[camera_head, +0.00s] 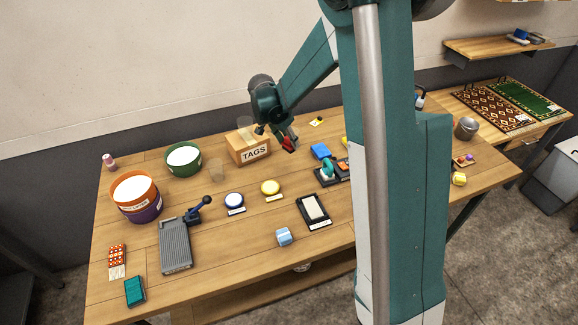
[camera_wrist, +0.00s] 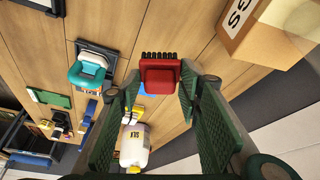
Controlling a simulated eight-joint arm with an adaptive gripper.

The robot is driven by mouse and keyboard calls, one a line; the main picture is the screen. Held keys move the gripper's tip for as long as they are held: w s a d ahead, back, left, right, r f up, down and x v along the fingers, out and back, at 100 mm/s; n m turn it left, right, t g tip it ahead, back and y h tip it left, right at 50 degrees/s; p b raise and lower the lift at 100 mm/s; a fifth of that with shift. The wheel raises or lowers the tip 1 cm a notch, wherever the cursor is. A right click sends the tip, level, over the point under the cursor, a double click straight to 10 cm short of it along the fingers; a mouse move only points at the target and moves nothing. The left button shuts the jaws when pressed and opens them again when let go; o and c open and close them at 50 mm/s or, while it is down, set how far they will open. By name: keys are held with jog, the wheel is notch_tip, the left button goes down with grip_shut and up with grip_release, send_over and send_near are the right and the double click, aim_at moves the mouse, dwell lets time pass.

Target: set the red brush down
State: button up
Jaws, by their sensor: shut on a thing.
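The red brush (camera_wrist: 160,76) shows in the wrist view between the fingertips of my gripper (camera_wrist: 158,85), with its dark bristles along the upper side. My gripper is shut on it. In the head view the brush (camera_head: 289,144) hangs at the end of my gripper (camera_head: 286,138), apart from the wooden table (camera_head: 190,283) and just right of the TAGS box (camera_head: 251,152). The exact height above the table is hard to tell.
A blue block (camera_head: 320,151) and a teal object on a dark base (camera_head: 328,171) stand right of the brush. Bare table lies between the box and the yellow disc.

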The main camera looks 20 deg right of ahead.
jog(key=shift+f, duration=3.1)
jog(key=shift+f+b, duration=0.35)
jog(key=shift+f, duration=1.5)
jog(key=shift+f, duration=0.15)
jog(key=o, duration=0.9)
jog(key=shift+p+v, duration=0.4)
jog(key=shift+v, duration=5.75)
